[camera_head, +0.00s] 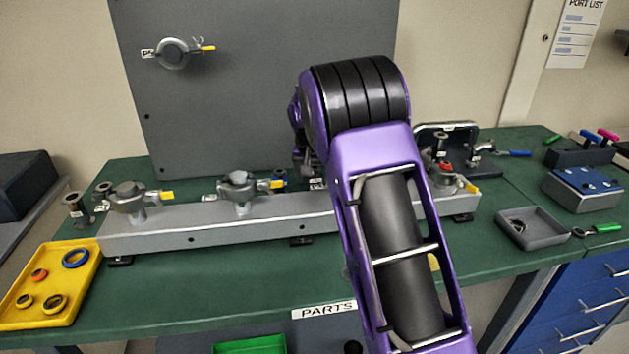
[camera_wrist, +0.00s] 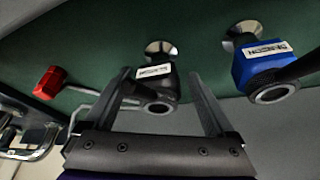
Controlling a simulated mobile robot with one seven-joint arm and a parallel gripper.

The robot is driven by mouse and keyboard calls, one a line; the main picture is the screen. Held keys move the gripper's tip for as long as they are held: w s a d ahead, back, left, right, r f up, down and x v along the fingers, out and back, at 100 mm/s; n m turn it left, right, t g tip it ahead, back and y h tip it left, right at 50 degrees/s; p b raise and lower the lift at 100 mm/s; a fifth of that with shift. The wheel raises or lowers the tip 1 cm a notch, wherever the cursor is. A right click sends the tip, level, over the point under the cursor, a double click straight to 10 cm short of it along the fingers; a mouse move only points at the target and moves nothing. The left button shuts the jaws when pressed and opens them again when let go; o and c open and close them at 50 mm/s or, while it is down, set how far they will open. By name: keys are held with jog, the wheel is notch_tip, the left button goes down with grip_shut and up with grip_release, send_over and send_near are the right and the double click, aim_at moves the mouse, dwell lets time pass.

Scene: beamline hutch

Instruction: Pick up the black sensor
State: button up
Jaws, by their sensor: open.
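In the wrist view the black sensor (camera_wrist: 163,90) has a white label, a round metal flange at its near end and a pale metal disc at its far end. My gripper (camera_wrist: 159,74) is open, with one dark finger on each side of the sensor. A gap shows on both sides, so the fingers do not appear closed on it. In the head view my purple arm covers the middle of the bench, and I cannot make out the sensor or my fingertips there.
A blue labelled sensor (camera_wrist: 255,67) stands close to the right finger, and a red part (camera_wrist: 48,82) lies left. On the green bench (camera_head: 220,285) are a long grey rail (camera_head: 165,239), a yellow tray (camera_head: 62,258) and a grey tray (camera_head: 533,240). A grey panel (camera_head: 260,90) stands behind.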

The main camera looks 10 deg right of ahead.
grip_shut()
dwell(0.4)
notch_tip(320, 180, up, 10)
jog(key=shift+r+p, duration=0.1)
jog(key=shift+p, duration=0.65)
